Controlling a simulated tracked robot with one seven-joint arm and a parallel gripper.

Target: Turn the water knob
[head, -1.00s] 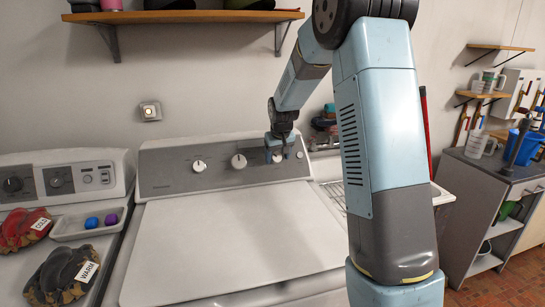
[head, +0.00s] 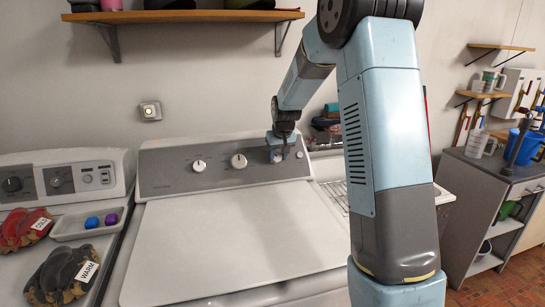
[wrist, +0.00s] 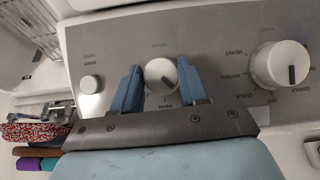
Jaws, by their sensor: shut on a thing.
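The rightmost knob (head: 276,157) on the washer's control panel (head: 215,178) is small, round and white. My gripper (head: 279,152) is at this knob, with its blue fingers on either side. In the wrist view, my gripper (wrist: 159,88) is shut on the same knob (wrist: 161,73), which shows a dark pointer mark towards its lower right.
Another white knob (head: 199,166) is farther left, and a small round button (head: 299,154) lies just right of my gripper. The washer lid (head: 230,235) is bare. A shelf (head: 190,16) hangs above.

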